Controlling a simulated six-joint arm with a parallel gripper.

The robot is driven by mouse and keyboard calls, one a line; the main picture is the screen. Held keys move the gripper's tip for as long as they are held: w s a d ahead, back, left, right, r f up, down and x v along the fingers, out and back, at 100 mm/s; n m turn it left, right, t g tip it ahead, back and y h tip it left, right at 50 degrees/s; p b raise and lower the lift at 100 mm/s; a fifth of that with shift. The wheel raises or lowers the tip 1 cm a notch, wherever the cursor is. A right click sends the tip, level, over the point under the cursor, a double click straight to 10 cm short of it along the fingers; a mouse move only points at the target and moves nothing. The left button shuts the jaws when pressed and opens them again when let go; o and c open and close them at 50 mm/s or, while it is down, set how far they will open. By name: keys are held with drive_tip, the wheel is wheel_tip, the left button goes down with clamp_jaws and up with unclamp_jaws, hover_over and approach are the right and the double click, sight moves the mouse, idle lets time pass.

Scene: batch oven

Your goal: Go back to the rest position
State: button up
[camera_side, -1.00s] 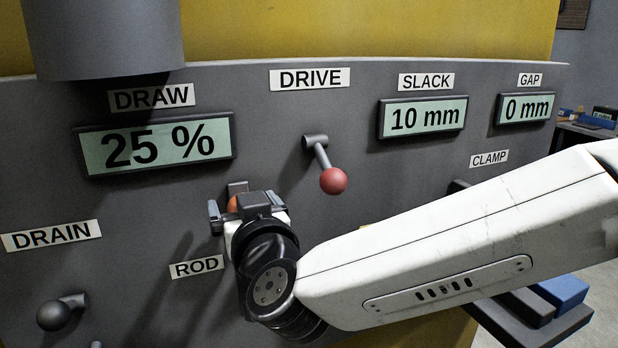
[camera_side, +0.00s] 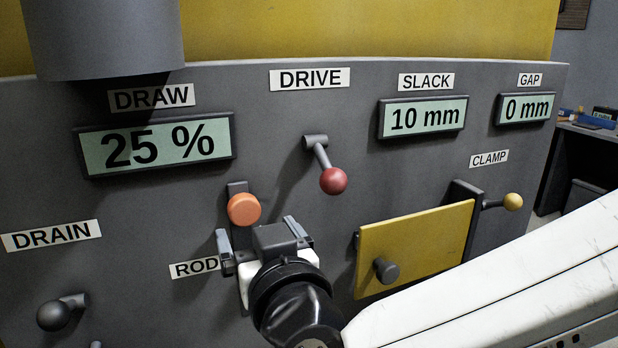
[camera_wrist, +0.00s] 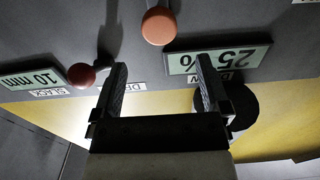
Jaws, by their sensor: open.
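My gripper (camera_side: 258,236) is in front of the grey panel, below and slightly right of the orange ROD knob (camera_side: 243,209). Its two fingers are spread apart with nothing between them. In the wrist view my gripper (camera_wrist: 160,85) also shows open and empty, and the orange knob (camera_wrist: 158,26) is clear of both fingers. My white forearm comes in from the lower right.
The red-balled DRIVE lever (camera_side: 333,180) stands out above right of my gripper. A yellow door (camera_side: 415,245) with a dark knob and the yellow-balled CLAMP lever (camera_side: 512,202) are to the right. The DRAIN handle (camera_side: 55,315) is lower left. Displays read 25 %, 10 mm and 0 mm.

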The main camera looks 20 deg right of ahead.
drive_tip(key=w+d+f+n+g, duration=0.1)
drive_tip(key=w+d+f+g, duration=0.15)
drive_tip(key=f, duration=0.65)
drive_tip(key=w+d+f+n+g, duration=0.2)
drive_tip(key=d+f, duration=0.2)
drive_tip(key=f, duration=0.6)
drive_tip(key=w+d+f+n+g, duration=0.1)
drive_tip(key=w+d+f+g, duration=0.15)
drive_tip(key=f, duration=0.65)
drive_tip(key=s+d+r+m+g, duration=0.1)
drive_tip(key=s+d+g, duration=0.1)
drive_tip(key=s+d, duration=0.3)
drive_tip(key=s+d+m+g, duration=0.1)
drive_tip(key=s+d+g, duration=0.2)
drive_tip(key=d, duration=1.1)
drive_tip(key=s+d+r+m+g, duration=0.1)
drive_tip(key=s+d+m+g, duration=0.1)
drive_tip(key=s+d, duration=0.7)
drive_tip(key=shift+d+r+g, duration=0.35)
drive_tip(key=shift+d+g, duration=0.2)
drive_tip(key=shift+g, duration=0.15)
